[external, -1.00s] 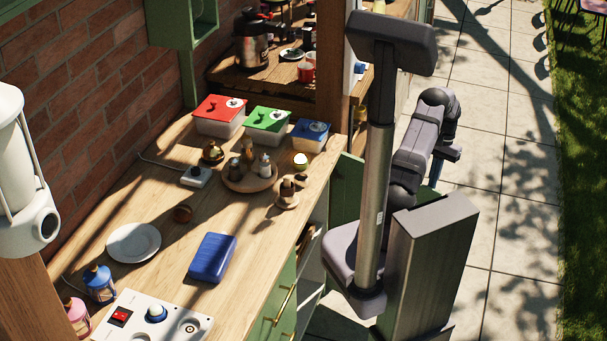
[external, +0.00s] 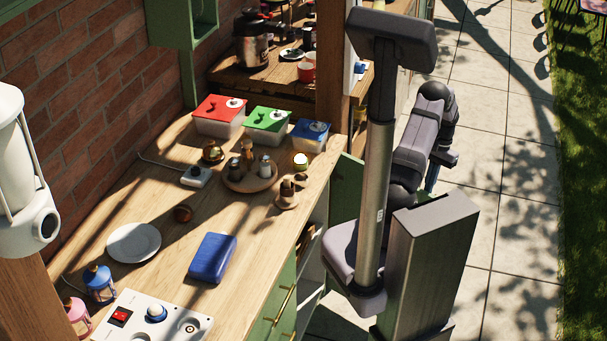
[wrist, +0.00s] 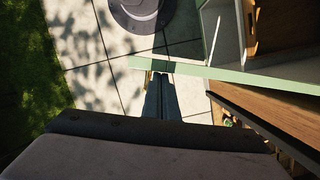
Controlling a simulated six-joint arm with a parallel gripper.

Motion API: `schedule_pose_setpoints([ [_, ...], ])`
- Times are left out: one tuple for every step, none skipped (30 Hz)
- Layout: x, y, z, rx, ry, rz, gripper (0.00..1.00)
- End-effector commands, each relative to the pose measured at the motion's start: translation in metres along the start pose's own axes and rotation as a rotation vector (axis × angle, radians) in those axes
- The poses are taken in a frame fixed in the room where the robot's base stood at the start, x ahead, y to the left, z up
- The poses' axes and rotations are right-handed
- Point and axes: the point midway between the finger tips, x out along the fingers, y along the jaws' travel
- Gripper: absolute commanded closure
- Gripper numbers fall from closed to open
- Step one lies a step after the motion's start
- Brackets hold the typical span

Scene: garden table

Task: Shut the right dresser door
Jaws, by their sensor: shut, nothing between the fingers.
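The right dresser door (external: 347,187) stands open, swung out from the far end of the dresser, partly hidden behind my arm in the external view. In the wrist view its green top edge (wrist: 270,82) runs across the picture, with a bit of brass handle near its free end. My gripper (wrist: 162,78) is shut and empty, on the handle side of the door near the free end. Its tips meet the door's edge in the picture; I cannot tell if they touch. In the external view the fingers are small and mostly hidden behind my wrist.
The dresser's open compartment (external: 312,262) shows shelves beside the shut green left door (external: 272,318). The wooden top holds lidded boxes (external: 219,116), a plate (external: 134,243) and a blue case (external: 212,258). Paving (external: 515,220) on the right is free.

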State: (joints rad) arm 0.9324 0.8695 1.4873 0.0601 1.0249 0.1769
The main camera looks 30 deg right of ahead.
Motion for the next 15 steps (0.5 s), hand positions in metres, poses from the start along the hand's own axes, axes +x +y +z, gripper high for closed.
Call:
schedule_pose_setpoints([
  [0.0,0.001,0.009,0.019,-0.002,-0.004,1.0],
  [0.001,0.001,0.013,0.031,-0.003,-0.007,1.0],
  [0.002,0.001,0.02,0.048,-0.003,-0.012,1.0],
  [0.004,0.001,0.025,0.062,-0.003,-0.015,1.0],
  [0.005,0.001,0.03,0.076,-0.003,-0.019,1.0],
  [0.006,0.001,0.038,0.095,-0.003,-0.023,1.0],
  [0.008,0.001,0.043,0.11,-0.003,-0.027,1.0],
  [0.009,0.0,0.049,0.126,-0.003,-0.031,1.0],
  [0.011,-0.001,0.057,0.147,-0.004,-0.036,1.0],
  [0.013,-0.001,0.063,0.163,-0.003,-0.04,1.0],
  [0.014,-0.002,0.069,0.179,-0.003,-0.044,1.0],
  [0.017,-0.003,0.077,0.203,-0.004,-0.05,1.0],
  [0.018,-0.004,0.083,0.219,-0.003,-0.054,1.0],
  [0.02,-0.005,0.09,0.236,-0.003,-0.058,1.0],
  [0.022,-0.007,0.099,0.26,-0.003,-0.064,1.0],
])
